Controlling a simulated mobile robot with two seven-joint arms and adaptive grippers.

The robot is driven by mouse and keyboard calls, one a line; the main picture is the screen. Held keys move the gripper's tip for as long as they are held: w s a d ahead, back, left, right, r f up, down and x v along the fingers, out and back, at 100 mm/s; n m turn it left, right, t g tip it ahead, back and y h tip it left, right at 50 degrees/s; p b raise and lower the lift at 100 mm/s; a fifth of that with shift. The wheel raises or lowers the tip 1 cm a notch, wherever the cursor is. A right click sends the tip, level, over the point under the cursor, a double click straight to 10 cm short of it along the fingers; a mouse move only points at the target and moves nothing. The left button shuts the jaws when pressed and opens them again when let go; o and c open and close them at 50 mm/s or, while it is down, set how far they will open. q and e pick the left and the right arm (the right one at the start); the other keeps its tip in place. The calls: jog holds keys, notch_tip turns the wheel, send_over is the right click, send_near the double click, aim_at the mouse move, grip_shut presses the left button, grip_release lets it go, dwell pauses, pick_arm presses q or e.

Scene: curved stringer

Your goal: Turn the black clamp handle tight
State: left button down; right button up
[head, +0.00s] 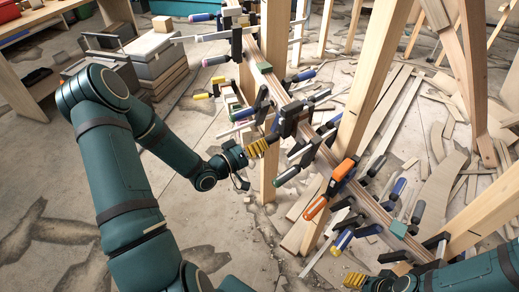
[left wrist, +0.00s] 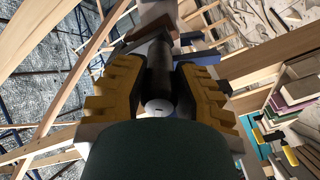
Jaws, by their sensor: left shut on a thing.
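The black clamp handle (left wrist: 160,72) runs between the two yellow fingers of my left gripper (left wrist: 158,92) in the left wrist view, with its pale round end facing the camera. The fingers are shut on it from both sides. In the head view my left gripper (head: 261,146) reaches from the left to a dark clamp (head: 291,120) on the long curved wooden stringer (head: 325,152). Most of the handle is hidden by the fingers there. My right gripper (head: 355,280) is at the lower right edge, apart from the stringer; its finger opening is unclear.
Several other clamps line the stringer, among them an orange-handled one (head: 330,190) and a blue-handled one (head: 340,238). Upright wooden posts (head: 372,80) stand close by. Loose boards lie on the floor at the right. Bare cracked floor (head: 60,225) is open at the left.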

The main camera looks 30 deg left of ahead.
pick_arm(q)
jog(key=m+b, duration=0.2)
jog(key=m, duration=0.1)
jog(key=shift+f+m, duration=0.15)
jog(key=shift+m, duration=0.25)
jog(key=shift+m+b, duration=0.5)
jog(key=shift+m, duration=0.4)
jog(key=shift+a+m, duration=0.1)
jog(key=shift+m, duration=2.1)
jog(key=c, duration=0.7)
grip_release()
